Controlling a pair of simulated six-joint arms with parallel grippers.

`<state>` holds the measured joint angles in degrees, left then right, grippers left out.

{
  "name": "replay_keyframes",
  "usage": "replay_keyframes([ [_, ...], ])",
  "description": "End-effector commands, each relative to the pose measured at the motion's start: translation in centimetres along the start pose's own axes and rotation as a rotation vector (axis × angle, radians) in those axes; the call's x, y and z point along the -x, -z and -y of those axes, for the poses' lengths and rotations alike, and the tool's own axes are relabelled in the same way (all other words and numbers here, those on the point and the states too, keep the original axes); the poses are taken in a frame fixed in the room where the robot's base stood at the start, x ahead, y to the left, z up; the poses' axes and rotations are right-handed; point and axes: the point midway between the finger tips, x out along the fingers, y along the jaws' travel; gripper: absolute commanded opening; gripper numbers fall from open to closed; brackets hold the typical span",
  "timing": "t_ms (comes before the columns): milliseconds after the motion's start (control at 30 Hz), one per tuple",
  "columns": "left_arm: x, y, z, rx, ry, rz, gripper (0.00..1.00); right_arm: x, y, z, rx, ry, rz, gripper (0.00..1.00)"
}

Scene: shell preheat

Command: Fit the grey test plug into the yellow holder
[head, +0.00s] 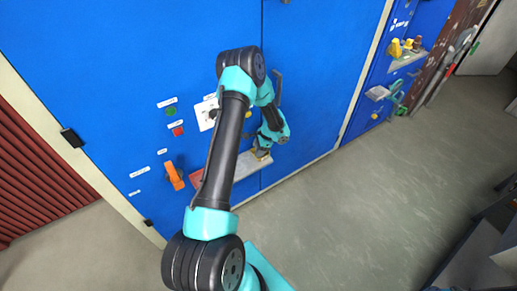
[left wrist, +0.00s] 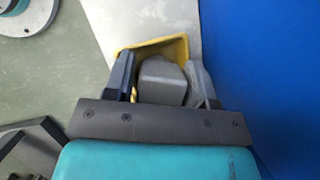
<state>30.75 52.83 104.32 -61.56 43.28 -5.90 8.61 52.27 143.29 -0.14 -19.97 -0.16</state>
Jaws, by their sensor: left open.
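In the left wrist view, the grey test plug (left wrist: 163,82) is a blocky piece between the two fingers of my left gripper (left wrist: 163,84). My left gripper is open, with one finger on each side of the plug. In the head view, my left gripper (head: 262,153) is small and low at the ledge on the blue cabinet, and it hides most of the plug and holder. My right gripper is not in view.
A pale ledge (head: 252,164) juts from the blue cabinet (head: 320,60). An orange handle (head: 174,176), a green button (head: 170,111) and a red button (head: 178,132) are on the cabinet to the left. Another shelf with yellow pieces (head: 396,48) is at upper right. The grey floor (head: 360,190) is open.

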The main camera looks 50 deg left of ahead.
Motion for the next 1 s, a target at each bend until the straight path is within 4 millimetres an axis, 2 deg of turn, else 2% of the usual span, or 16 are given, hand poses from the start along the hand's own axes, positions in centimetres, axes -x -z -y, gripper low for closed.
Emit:
replay_keyframes([
  [167, 0.8, -0.3, 0.1, 0.002, 0.003, -0.002, 0.66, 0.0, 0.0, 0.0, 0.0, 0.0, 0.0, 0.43],
  [633, 7.4, -0.2, 0.1, 0.0, 0.003, -0.001, 0.66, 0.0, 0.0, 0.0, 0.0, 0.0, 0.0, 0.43],
  [800, 8.1, -0.2, 0.0, 0.001, 0.001, -0.001, 0.66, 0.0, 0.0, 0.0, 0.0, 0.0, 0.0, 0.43],
  [1000, 8.2, -0.3, 0.0, 0.001, 0.001, -0.001, 0.66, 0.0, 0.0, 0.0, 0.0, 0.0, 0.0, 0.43],
])
